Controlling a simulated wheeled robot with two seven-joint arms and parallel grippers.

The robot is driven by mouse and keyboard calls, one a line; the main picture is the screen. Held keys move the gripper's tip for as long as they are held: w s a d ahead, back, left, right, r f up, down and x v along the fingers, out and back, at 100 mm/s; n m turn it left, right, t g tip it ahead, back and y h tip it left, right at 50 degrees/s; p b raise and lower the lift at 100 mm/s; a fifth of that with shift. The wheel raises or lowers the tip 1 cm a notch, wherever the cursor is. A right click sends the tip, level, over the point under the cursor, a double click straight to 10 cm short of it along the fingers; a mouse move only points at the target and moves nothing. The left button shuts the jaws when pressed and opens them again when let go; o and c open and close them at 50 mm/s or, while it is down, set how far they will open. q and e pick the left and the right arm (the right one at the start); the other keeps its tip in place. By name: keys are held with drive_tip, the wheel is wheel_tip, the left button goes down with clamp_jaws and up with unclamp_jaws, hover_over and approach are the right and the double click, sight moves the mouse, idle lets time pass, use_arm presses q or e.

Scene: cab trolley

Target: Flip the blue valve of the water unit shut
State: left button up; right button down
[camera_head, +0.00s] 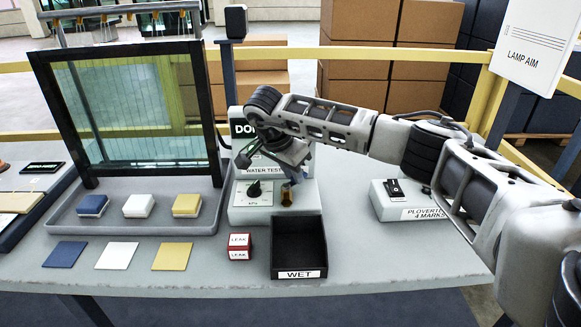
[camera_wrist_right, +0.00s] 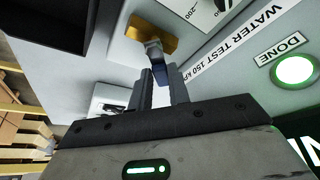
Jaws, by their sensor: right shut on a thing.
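The water unit (camera_head: 243,213) is a grey box at the middle of the table, with a black dial and a "WATER TEST" label. A brass valve body (camera_head: 287,197) sits on its front, and it also shows in the right wrist view (camera_wrist_right: 150,36). The valve's blue handle (camera_wrist_right: 160,75) extends from a grey piece at the brass body and sits between the fingers of my right gripper (camera_wrist_right: 160,88). The gripper is shut on the handle. In the head view the fingers and wrist partly hide the handle. My left gripper is not in view.
A black bin marked "WET" (camera_head: 299,273) and red "LEAK" blocks (camera_head: 239,246) stand in front of the unit. A framed glass panel (camera_head: 135,110) stands in a grey tray at left with sponges. A switch box (camera_head: 395,203) is at right. A green "DONE" button (camera_wrist_right: 296,70) is lit.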

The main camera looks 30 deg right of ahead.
drive_tip(key=m, duration=0.1)
drive_tip(key=m+g, duration=0.1)
drive_tip(key=m+p, duration=0.1)
drive_tip(key=shift+s+r+m, duration=0.15)
drive_tip(key=shift+s+m, duration=0.1)
drive_tip(key=shift+m, duration=0.15)
drive_tip(key=m+g, duration=0.1)
drive_tip(key=m, duration=0.1)
drive_tip(key=m+g+p, duration=0.1)
drive_tip(key=m, duration=0.1)
drive_tip(key=shift+s+a+m, duration=0.1)
drive_tip(key=shift+s+m, duration=0.3)
drive_tip(key=shift+m+y, duration=0.3)
drive_tip(key=c, duration=1.3)
unclamp_jaws()
drive_tip(key=v, duration=1.5)
drive_tip(key=shift+w+a+r, duration=0.15)
drive_tip(key=shift+w+r, duration=0.1)
drive_tip(key=shift+r, duration=0.05)
drive_tip(key=shift+f, duration=0.15)
